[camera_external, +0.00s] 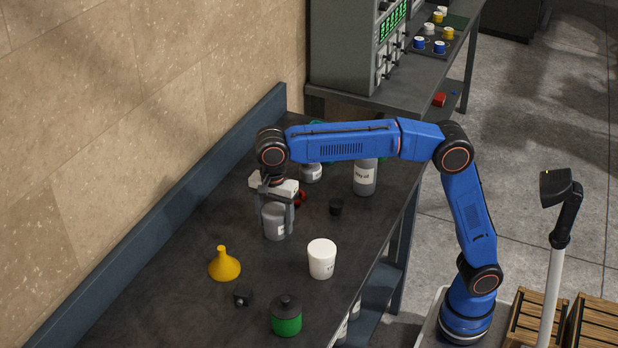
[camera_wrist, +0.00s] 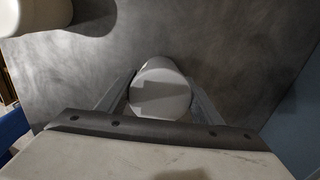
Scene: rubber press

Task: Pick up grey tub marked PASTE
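The grey tub (camera_external: 273,222) stands upright on the dark bench, with a small pale label on its right side that is too small to read. My gripper (camera_external: 276,212) is over it, pointing down, with one finger on each side of the tub. In the wrist view the tub's round grey lid (camera_wrist: 160,88) sits between the two fingers of my gripper (camera_wrist: 160,98). The fingers are very close to its sides, but I cannot tell whether they press on it. The tub's far side is hidden.
A white tub (camera_external: 321,258) stands to the right, a yellow funnel (camera_external: 224,265) to the left. A green-and-black jar (camera_external: 286,316) and a small black block (camera_external: 243,298) are nearer.

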